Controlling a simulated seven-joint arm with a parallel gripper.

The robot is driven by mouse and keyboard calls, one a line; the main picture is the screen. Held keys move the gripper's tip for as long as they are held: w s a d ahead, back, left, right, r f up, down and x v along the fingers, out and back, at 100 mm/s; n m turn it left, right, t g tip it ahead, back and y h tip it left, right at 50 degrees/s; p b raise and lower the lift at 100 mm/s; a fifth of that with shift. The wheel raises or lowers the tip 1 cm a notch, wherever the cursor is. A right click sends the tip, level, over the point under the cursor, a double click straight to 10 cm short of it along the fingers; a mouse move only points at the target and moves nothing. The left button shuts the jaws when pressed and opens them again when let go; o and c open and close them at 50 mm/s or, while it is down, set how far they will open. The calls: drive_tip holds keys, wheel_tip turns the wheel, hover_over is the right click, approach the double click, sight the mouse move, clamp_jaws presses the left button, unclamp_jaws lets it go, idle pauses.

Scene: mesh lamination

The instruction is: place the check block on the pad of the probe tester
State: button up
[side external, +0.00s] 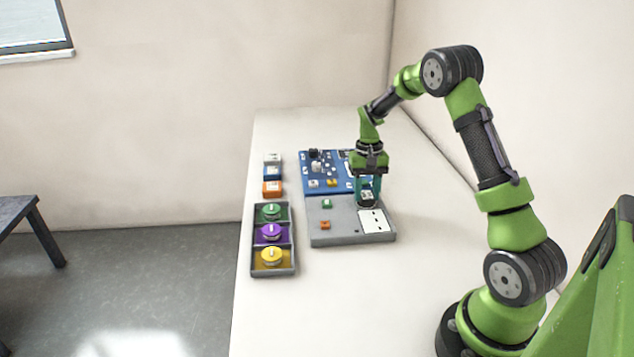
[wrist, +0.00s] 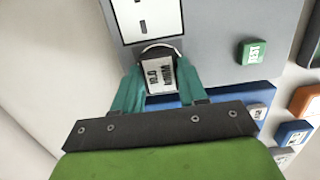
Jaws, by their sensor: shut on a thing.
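The probe tester (side external: 340,228) is a flat grey unit with a green button (side external: 327,203), an orange button (side external: 325,225) and a white panel with dark marks (side external: 378,222). My gripper (side external: 367,199) points down over its back right part. In the wrist view my gripper (wrist: 160,68) has its teal fingers shut on the check block (wrist: 160,76), a small block with a white, printed face. A dark round edge (wrist: 162,45) shows right behind the block, next to the white panel; it may be the pad. I cannot tell whether the block touches it.
A blue board (side external: 320,187) with several small parts adjoins the tester's far side. White, blue and orange blocks (side external: 272,188) stand in a row at left. A dark tray (side external: 273,274) holds green, purple and yellow round pieces. The table's right side is clear.

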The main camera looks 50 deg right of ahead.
sight(365, 191)
drive_tip(key=shift+f, duration=0.1)
drive_tip(key=o, duration=1.1)
wheel_tip(365, 191, up, 12)
drive_tip(key=w, duration=0.1)
drive_tip(key=s+a+r+n+t, duration=0.1)
drive_tip(key=a+r+t, duration=0.1)
drive_tip(key=a+r, duration=0.4)
drive_tip(key=s+a+r+n+t, duration=0.1)
drive_tip(key=s+a+t, duration=0.1)
drive_tip(key=s+a, duration=0.3)
drive_tip(key=s+a+r+n+t, duration=0.1)
drive_tip(key=s+a+t, duration=0.1)
drive_tip(key=s+a, duration=0.3)
drive_tip(key=s+a+n+t+y, duration=0.1)
drive_tip(key=s+a+n+t, duration=0.1)
drive_tip(key=s+a, duration=0.3)
drive_tip(key=shift+s+a+r, duration=0.1)
drive_tip(key=shift+a+r, duration=0.05)
drive_tip(key=shift+a, duration=0.6)
drive_tip(key=shift+s+a+r, duration=0.1)
drive_tip(key=shift+a, duration=0.7)
drive_tip(key=shift+s+a+r, duration=0.1)
drive_tip(key=shift+a+r, duration=0.05)
drive_tip(key=shift+a, duration=0.6)
